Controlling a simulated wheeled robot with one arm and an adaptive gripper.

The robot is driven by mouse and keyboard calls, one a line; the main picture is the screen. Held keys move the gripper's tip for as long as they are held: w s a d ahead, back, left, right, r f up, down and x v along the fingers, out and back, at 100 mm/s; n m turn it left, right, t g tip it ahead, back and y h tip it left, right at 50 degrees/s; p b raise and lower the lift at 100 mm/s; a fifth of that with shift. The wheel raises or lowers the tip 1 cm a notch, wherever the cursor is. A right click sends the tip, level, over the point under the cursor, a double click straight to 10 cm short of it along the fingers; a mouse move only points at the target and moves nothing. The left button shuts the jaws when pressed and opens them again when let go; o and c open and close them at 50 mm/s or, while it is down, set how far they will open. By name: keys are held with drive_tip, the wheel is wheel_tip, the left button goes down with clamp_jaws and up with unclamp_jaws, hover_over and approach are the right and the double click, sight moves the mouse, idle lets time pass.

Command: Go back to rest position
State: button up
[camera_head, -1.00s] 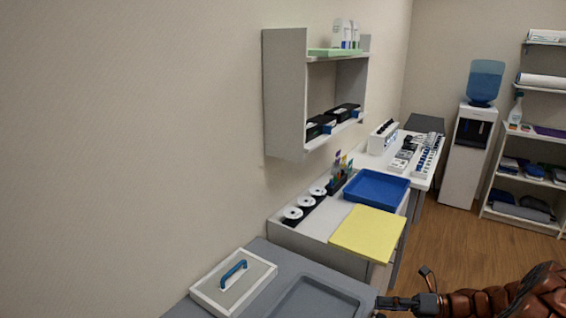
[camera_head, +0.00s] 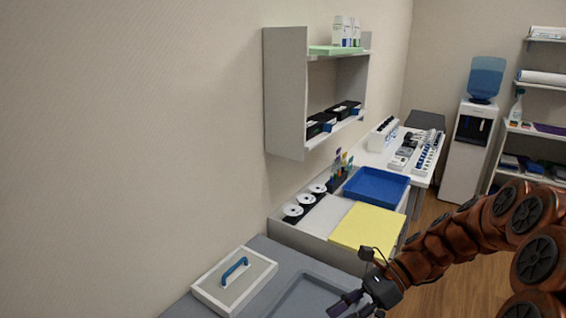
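My gripper (camera_head: 349,309) is at the bottom of the head view, right of centre, over the right part of the grey counter with the recessed basin (camera_head: 310,298). Its dark fingers point down and left and look spread apart, with nothing seen between them. The lower fingertip is close to the picture's bottom edge. My orange-brown arm comes in from the right edge and bends down to the gripper.
A framed lid with a blue handle (camera_head: 234,270) lies left of the basin. Behind are a yellow board (camera_head: 368,228), a blue tray (camera_head: 376,186) and several white discs (camera_head: 292,211). A wall shelf (camera_head: 286,95) hangs above. Wooden floor (camera_head: 440,288) is open at right.

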drive_tip(key=s+a+r+n+h, duration=0.1)
drive_tip(key=s+r+n+h, duration=0.2)
drive_tip(key=s+n+h, duration=0.6)
drive_tip(key=s+d+n+t+h+p, duration=0.1)
drive_tip(key=s+d+n, duration=0.2)
drive_tip(key=s, duration=0.3)
drive_tip(key=s+d+n+t+h, duration=0.1)
drive_tip(key=s+d+n, duration=0.3)
drive_tip(key=s+n, duration=0.1)
drive_tip(key=shift+s+r+h+p, duration=0.3)
drive_tip(key=shift+s+r+p, duration=0.05)
drive_tip(key=shift+s, duration=0.55)
drive_tip(key=shift+a+n, duration=0.1)
drive_tip(key=shift+n, duration=0.2)
